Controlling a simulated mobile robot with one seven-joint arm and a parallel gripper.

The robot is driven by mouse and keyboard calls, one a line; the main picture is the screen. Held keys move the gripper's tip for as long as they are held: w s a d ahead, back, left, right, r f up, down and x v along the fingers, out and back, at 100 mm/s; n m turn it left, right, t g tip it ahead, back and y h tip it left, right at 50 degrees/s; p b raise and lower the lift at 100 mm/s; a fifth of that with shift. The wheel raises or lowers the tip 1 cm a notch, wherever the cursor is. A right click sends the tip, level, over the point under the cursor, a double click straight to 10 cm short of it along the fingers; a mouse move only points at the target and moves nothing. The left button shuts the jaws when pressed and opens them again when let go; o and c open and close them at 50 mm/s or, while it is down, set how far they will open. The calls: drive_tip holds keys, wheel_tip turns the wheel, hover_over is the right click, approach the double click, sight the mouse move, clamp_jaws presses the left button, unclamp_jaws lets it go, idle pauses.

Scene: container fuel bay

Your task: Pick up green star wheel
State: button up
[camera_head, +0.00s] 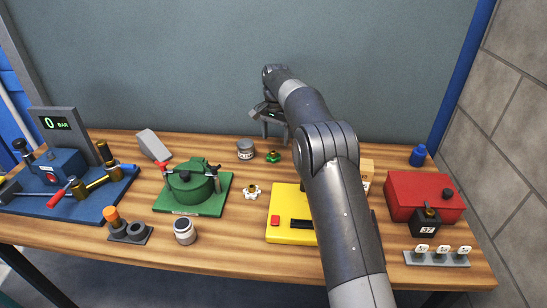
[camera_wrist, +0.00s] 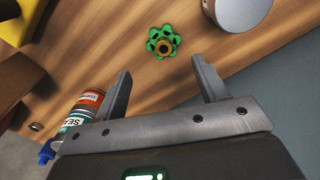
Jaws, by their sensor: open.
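The green star wheel (camera_head: 273,156) lies on the wooden table near its back edge, beside a small grey tin. In the wrist view the green star wheel (camera_wrist: 163,42) shows its lobed green rim and a brass-coloured hub. My gripper (camera_head: 272,120) is above and close to the wheel in the head view. In the wrist view my gripper (camera_wrist: 162,78) is open and empty, with the wheel ahead of the gap between the fingertips and apart from both fingers.
The grey tin (camera_head: 245,149) stands just left of the wheel. A white star wheel (camera_head: 251,191), a green pot on a green plate (camera_head: 215,204) and a yellow box (camera_head: 280,228) are nearer the front. A red box (camera_head: 424,190) sits right. A wall rises behind the table.

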sight(273, 151)
drive_tip(key=f, duration=0.7)
drive_tip(key=shift+a+f, duration=0.2)
drive_tip(key=shift+a, duration=0.15)
drive_tip(key=shift+c, duration=0.3)
drive_tip(key=c, duration=1)
drive_tip(key=shift+r, duration=0.15)
